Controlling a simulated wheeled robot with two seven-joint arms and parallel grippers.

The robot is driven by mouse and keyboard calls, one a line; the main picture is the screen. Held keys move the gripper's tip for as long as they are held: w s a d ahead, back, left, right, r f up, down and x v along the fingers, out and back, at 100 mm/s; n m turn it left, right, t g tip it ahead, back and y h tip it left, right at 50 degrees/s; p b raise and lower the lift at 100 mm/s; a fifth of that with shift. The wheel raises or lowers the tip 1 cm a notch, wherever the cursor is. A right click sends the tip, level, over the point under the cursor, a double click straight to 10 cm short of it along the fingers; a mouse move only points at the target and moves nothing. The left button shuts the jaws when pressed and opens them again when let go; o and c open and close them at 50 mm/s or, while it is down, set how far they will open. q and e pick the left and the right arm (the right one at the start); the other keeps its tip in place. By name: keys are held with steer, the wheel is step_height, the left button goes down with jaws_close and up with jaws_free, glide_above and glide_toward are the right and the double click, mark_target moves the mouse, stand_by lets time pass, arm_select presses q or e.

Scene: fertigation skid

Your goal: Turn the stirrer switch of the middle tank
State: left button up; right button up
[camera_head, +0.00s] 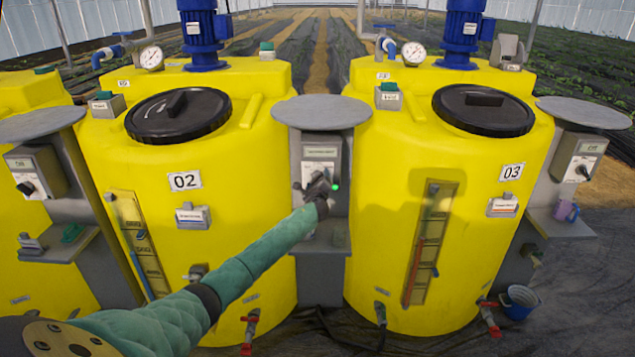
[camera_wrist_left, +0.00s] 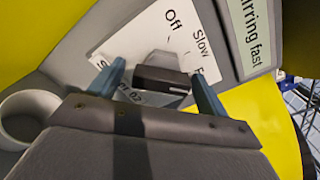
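The middle tank, yellow and numbered 02 (camera_head: 185,180), stands left of centre in the head view. Its switch box (camera_head: 322,152) is on the grey post to its right; a green light glows there. In the left wrist view the plate (camera_wrist_left: 135,38) reads "Off", "Slow", a cut-off "F" and a partly hidden "02". The dark switch knob (camera_wrist_left: 160,77) has a pale mark at its right end, toward the "F". My left gripper (camera_head: 322,184) is at this box. Its fingers (camera_wrist_left: 158,75) stand apart on either side of the knob; contact is unclear. My right gripper is not in view.
Tank 03 (camera_head: 511,172) stands right of the post, with its own switch box (camera_head: 580,160). Another switch box (camera_head: 34,172) is at far left. A sign (camera_wrist_left: 248,35) ending "rring fast" is above the plate. A white cup-like ring (camera_wrist_left: 28,115) is at lower left.

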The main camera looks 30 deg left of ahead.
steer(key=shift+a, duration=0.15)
arm_select(q)
steer(key=b+v, duration=0.2)
steer(key=v, duration=0.5)
steer(key=shift+s+d, duration=0.2)
steer(key=shift+s, duration=0.15)
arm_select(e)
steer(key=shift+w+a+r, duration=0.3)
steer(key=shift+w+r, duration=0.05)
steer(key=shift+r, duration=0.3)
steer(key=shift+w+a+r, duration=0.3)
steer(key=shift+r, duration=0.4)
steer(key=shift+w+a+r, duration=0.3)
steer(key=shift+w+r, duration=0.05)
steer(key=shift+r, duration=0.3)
